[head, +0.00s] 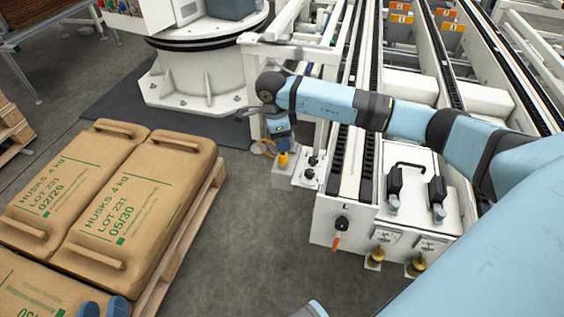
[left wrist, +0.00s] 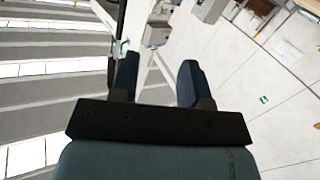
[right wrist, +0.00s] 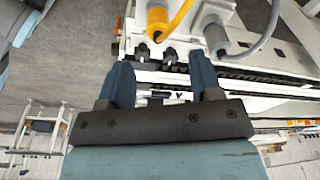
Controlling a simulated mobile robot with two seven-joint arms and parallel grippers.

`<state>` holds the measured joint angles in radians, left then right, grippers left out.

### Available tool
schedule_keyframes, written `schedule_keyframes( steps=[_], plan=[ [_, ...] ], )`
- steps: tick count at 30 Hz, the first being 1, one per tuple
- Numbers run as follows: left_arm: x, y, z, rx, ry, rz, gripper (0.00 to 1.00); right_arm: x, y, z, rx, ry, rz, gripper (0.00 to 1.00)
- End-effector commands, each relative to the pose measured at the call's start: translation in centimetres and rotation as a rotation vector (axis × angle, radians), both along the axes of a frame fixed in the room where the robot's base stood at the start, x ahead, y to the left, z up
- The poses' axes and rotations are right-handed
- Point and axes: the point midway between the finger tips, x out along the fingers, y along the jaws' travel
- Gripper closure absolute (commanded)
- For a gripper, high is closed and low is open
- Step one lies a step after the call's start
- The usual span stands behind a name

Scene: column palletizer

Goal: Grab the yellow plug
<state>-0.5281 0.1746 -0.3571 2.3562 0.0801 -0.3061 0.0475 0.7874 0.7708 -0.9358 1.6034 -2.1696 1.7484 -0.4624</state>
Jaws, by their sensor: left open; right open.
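The yellow plug (right wrist: 157,20), with a yellow cable, sits at the top of the right wrist view, in a white fitting. In the head view the yellow plug (head: 283,160) shows small, on a grey box beside the conveyor's end. My right gripper (head: 279,138) is just above it there; the right wrist view shows its two blue fingers (right wrist: 160,82) apart and empty, with the plug beyond the fingertips.
A grey plug (right wrist: 215,38) with a grey cable sits close beside the yellow one. The white conveyor (head: 335,222) stands right of the plug. Brown sacks (head: 140,215) lie on a wooden pallet (head: 190,245) at left. Grey floor between is clear.

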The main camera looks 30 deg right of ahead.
Motion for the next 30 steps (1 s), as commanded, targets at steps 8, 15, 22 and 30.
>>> schedule_keyframes(
  steps=[8,15,22,30],
  plan=[
    [0.1,-0.4,1.0,-0.033,-0.053,-0.011,0.57,-0.2,-0.3,-2.7,0.002,0.000,0.001,0.41],
    [0.0,-1.3,3.4,-0.103,-0.163,-0.037,0.57,-0.3,-0.3,-6.4,0.003,0.002,0.000,0.41],
    [-0.2,-1.5,4.5,-0.132,-0.204,-0.047,0.57,-0.4,-0.6,-7.7,0.003,0.000,0.001,0.41],
    [-0.2,-1.5,4.5,-0.132,-0.203,-0.046,0.57,-0.4,-0.6,-7.6,0.003,0.000,0.001,0.62]
  ],
)
